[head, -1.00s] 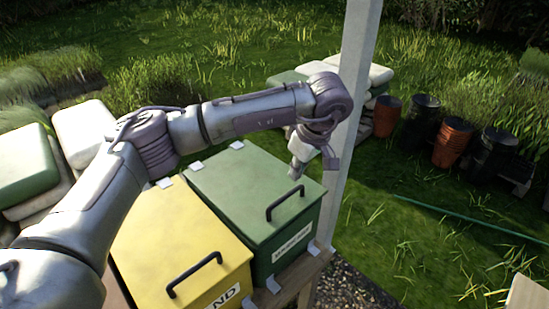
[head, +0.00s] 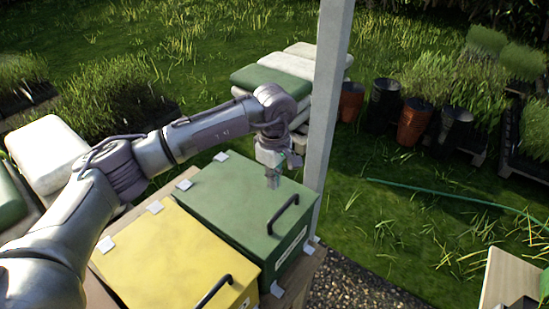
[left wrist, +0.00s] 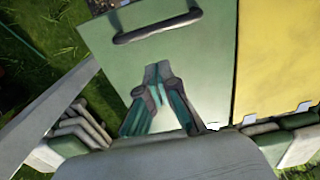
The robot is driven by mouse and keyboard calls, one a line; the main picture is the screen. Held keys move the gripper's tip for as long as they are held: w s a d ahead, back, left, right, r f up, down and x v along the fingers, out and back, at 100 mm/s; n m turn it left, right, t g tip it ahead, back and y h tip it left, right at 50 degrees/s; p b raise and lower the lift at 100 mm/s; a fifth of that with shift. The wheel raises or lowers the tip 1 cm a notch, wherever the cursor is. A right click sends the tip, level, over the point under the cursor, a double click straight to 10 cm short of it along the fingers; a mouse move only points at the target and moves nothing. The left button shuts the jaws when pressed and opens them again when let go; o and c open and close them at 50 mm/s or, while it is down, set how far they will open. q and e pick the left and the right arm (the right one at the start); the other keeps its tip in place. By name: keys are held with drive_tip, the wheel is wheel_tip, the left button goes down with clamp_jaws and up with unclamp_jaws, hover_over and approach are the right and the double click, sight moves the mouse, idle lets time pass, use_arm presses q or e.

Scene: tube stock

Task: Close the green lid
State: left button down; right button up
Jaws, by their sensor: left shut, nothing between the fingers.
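The green lid (head: 227,191) lies flat on its green box, looking shut, with a dark bar handle (head: 283,213) near its front edge. In the left wrist view the lid (left wrist: 115,72) fills the middle, its handle (left wrist: 158,25) at the top. My left gripper (head: 272,184) points down over the lid, behind the handle and near the right side. Its fingers (left wrist: 158,68) are together with nothing between them. I cannot tell whether the tips touch the lid. My right gripper is not in view.
A yellow-lidded box (head: 160,258) stands directly left of the green one. A grey post (head: 326,110) rises close to the green box's right side. Stacked sacks (head: 272,80) lie behind, and pots (head: 413,122) stand at the right on grass.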

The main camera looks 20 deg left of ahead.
sight(284, 206)
use_arm(q)
drive_tip(key=f, duration=0.1)
drive_tip(key=d+f+p, duration=0.1)
drive_tip(key=f, duration=0.1)
drive_tip(key=shift+s+d+f+p, duration=0.25)
drive_tip(key=shift+s+d+p, duration=0.05)
drive_tip(key=shift+s+p, duration=0.05)
drive_tip(key=shift+s+d+f, duration=0.1)
drive_tip(key=shift+d+f, duration=0.25)
drive_tip(key=shift+f, duration=0.2)
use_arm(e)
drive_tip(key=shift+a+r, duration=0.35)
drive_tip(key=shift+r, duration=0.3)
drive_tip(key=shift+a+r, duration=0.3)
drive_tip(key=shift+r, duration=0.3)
use_arm(q)
drive_tip(key=f+b, duration=0.3)
drive_tip(key=shift+s+d+f+b, duration=0.1)
drive_tip(key=shift+s+d+b, duration=0.05)
drive_tip(key=shift+d+b, duration=0.15)
drive_tip(key=shift+s, duration=0.2)
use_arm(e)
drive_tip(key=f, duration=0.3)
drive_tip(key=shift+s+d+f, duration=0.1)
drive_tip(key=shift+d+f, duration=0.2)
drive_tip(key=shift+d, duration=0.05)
use_arm(q)
wheel_tip(284, 206, up, 13)
drive_tip(key=shift+w, duration=0.15)
